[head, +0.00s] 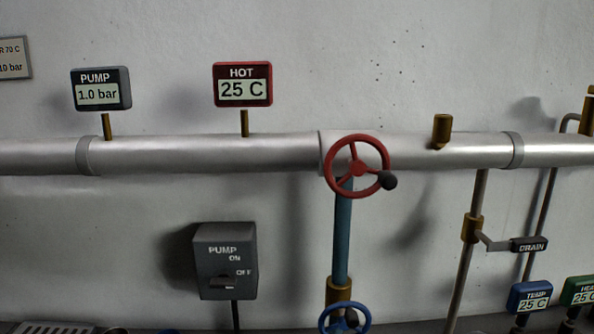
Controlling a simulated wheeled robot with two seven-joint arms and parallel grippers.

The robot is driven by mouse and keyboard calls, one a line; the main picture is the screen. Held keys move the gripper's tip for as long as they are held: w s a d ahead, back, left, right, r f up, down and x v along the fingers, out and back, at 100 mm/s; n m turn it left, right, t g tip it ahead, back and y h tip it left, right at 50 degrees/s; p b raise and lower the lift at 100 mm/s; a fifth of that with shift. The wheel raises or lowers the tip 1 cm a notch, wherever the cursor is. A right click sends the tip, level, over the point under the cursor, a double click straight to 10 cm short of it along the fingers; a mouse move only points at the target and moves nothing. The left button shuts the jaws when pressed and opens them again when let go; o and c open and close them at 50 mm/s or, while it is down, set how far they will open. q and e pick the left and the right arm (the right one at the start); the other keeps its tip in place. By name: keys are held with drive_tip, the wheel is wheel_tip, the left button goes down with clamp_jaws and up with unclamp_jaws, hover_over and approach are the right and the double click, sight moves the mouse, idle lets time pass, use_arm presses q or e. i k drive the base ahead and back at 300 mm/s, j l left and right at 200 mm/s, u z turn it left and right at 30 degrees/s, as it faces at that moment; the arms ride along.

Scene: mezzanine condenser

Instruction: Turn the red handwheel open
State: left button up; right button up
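The red handwheel (357,141) is mounted in front of the silver pipe, right of centre in the head view. It has a red rim, spokes and a dark knob (387,180) at its lower right. A blue stem (343,235) runs down below it. Neither of my grippers is in view, and nothing touches the wheel.
The silver pipe (225,155) runs across the wall. A pump switch box (226,263) hangs below left. Gauges read PUMP 1.0 bar (101,89) and HOT 25 C (243,84). A blue handwheel (326,318) is low. A drain lever (529,245) juts at right.

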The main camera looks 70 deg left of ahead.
sight(386, 180)
drive_tip(key=u, duration=2.2)
